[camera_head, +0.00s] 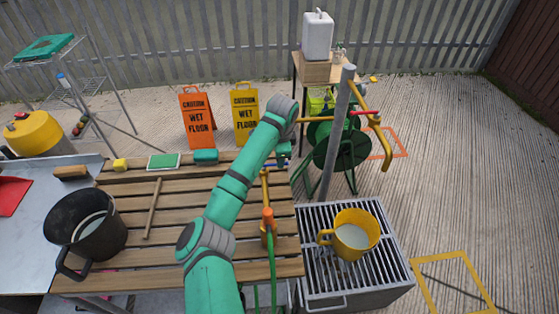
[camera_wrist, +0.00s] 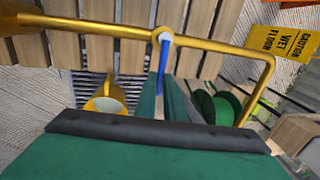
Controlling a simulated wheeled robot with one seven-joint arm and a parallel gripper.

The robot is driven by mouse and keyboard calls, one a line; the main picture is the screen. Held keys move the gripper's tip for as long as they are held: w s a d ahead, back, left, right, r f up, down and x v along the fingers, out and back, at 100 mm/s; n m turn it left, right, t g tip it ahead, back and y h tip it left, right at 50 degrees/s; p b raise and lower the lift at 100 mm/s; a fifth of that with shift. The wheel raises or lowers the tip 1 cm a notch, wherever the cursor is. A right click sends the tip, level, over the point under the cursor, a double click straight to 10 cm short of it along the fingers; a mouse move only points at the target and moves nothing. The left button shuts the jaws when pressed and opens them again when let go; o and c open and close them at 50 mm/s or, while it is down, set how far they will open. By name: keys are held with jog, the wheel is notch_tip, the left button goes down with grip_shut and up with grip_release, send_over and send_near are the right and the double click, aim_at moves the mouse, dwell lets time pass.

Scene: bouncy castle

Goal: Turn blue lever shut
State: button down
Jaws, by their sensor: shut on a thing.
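The blue lever (camera_wrist: 162,62) sits on a round pivot on a brass pipe (camera_wrist: 100,28) in the wrist view. In that picture it points down from the pivot, crosswise to the pipe. My gripper (camera_wrist: 167,90) has its green fingers close together at the lever's lower end, shut on it. In the head view my gripper (camera_head: 284,152) is over the bench's far right edge. A small bit of the blue lever (camera_head: 269,165) shows beside it, the rest hidden by my arm. The brass pipe (camera_head: 264,187) there runs to an orange fitting (camera_head: 268,215) with a green hose.
A grey grill crate (camera_head: 320,293) with a yellow bucket (camera_head: 353,240) stands right of the slatted bench (camera_head: 125,252). A grey post (camera_head: 335,135) carries another yellow pipe (camera_head: 386,150) with a red lever. A green hose reel (camera_head: 322,145) and wet-floor signs (camera_head: 197,115) stand behind.

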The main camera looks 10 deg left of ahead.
jog(key=c, duration=1.8)
grip_release()
jog(key=shift+w, duration=0.15)
jog(key=shift+c, duration=0.2)
jog(key=shift+d, duration=0.1)
notch_tip(320, 180, up, 11)
jog(key=s, duration=0.2)
jog(key=shift+d+f, duration=0.2)
jog(key=shift+s+d, duration=0.15)
jog(key=shift+d, duration=0.05)
